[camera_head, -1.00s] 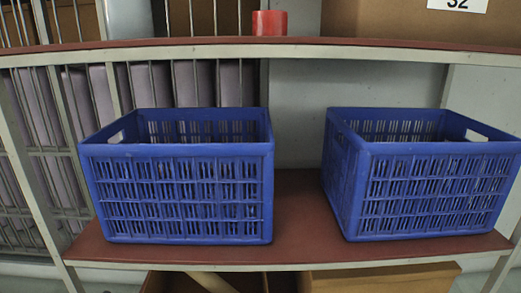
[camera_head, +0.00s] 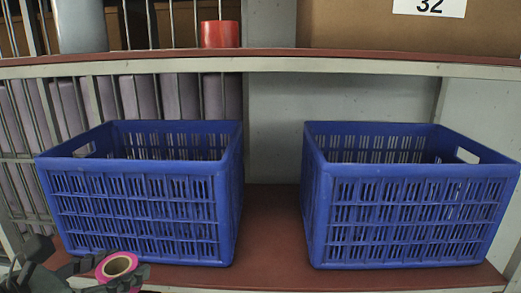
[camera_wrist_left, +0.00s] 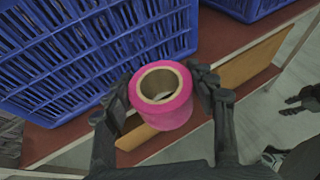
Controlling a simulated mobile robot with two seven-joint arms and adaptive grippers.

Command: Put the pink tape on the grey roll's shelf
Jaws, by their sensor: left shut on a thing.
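The pink tape (camera_head: 103,270), a roll with a tan core, is held in front of the left blue crate's lower edge in the head view. My left gripper (camera_head: 108,277) is shut on it. In the left wrist view the pink tape (camera_wrist_left: 168,117) sits between the two dark fingers of my left gripper (camera_wrist_left: 160,96), its hole facing the camera. The grey roll (camera_head: 82,25) stands upright on the upper shelf (camera_head: 270,53) at the left, its top cut off. A dark part at the right edge of the left wrist view may be my right gripper (camera_wrist_left: 300,100).
A red roll (camera_head: 220,34) and a cardboard box (camera_head: 400,32) marked 32 stand on the upper shelf. Two blue crates, left (camera_head: 140,215) and right (camera_head: 410,220), stand on the lower shelf (camera_head: 275,225). The upper shelf is clear between the grey and red rolls.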

